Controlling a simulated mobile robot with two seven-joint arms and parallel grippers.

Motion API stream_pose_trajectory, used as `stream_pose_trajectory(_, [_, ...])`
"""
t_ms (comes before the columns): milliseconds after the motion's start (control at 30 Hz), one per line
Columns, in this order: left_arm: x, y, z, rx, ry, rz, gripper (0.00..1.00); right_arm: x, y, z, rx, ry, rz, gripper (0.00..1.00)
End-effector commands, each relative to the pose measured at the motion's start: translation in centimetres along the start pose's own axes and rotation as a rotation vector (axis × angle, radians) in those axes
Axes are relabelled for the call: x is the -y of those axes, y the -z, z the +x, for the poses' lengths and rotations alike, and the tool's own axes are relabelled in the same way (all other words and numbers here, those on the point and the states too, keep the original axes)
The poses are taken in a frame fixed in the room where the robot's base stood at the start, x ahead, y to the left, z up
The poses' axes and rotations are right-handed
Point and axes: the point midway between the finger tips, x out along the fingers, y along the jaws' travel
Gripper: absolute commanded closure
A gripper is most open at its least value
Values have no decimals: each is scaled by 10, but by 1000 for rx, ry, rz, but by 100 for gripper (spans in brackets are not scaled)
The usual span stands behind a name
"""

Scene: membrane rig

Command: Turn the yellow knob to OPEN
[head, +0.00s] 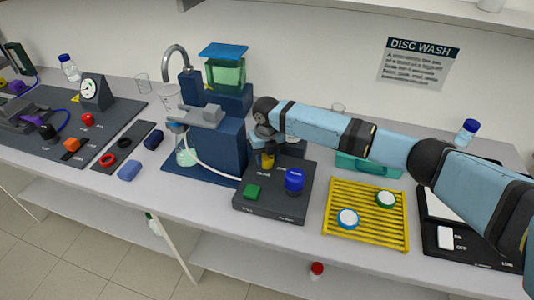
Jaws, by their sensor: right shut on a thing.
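The yellow knob (267,161) stands at the back left of a dark grey control box (270,207) in the middle of the bench in the head view. My right gripper (268,149) reaches in from the right and points down. It is shut on the yellow knob, and its fingers hide the knob's upper part. The small lettering by the knob is too blurred to read, so I cannot tell the knob's setting. My left gripper is not in view.
A blue stand with a green tank (226,72) is just left. A yellow rack (367,212) is right. My arm spans the right side.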

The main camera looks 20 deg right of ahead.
Motion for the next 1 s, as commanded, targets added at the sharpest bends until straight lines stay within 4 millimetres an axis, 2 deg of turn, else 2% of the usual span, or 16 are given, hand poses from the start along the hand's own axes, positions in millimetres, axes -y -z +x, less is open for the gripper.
stream_pose_trajectory(400, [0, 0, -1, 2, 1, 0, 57, -1, 0, -1, 1, 0, -240, 78])
stream_pose_trajectory(1000, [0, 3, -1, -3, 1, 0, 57, -1, 0, -1, 2, 0, -295, 78])
